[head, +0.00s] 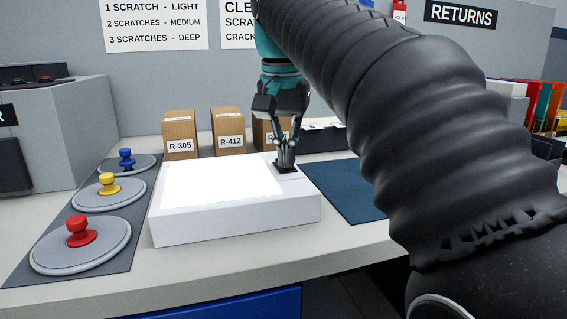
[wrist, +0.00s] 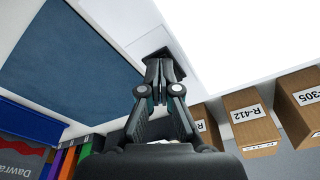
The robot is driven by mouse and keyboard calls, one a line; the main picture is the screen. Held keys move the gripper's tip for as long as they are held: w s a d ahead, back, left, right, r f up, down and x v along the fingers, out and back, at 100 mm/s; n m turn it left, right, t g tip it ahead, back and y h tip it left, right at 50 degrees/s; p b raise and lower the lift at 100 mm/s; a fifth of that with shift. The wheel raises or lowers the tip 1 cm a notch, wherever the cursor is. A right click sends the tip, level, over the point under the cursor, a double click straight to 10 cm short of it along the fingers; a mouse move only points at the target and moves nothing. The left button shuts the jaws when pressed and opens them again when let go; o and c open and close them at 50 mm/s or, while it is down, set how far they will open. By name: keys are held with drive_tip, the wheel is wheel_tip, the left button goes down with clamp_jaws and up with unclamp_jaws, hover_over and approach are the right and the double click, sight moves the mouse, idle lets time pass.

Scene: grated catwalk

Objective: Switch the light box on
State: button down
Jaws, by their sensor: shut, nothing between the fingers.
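The light box (head: 235,222) is a white slab on the counter, and its top panel (head: 222,186) shows bright, even white, as if lit. The panel also fills the upper right of the wrist view (wrist: 235,35). A small dark switch plate (head: 291,171) is set in the box's right-hand border; it shows in the wrist view (wrist: 178,62) too. My gripper (head: 285,165) points down with its fingers shut and empty. Its tips (wrist: 159,65) are at the dark plate and seem to touch it. They hide part of it.
Brown boxes labelled R-305 (head: 180,134) and R-412 (head: 228,131) stand behind the light box. Red (head: 81,231), yellow (head: 108,184) and blue (head: 126,158) knobs on grey discs lie left. A blue mat (head: 345,190) lies flat and clear to the right.

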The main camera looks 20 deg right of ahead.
drive_tip(key=shift+r+p, duration=2.05)
drive_tip(key=shift+r, duration=1.45)
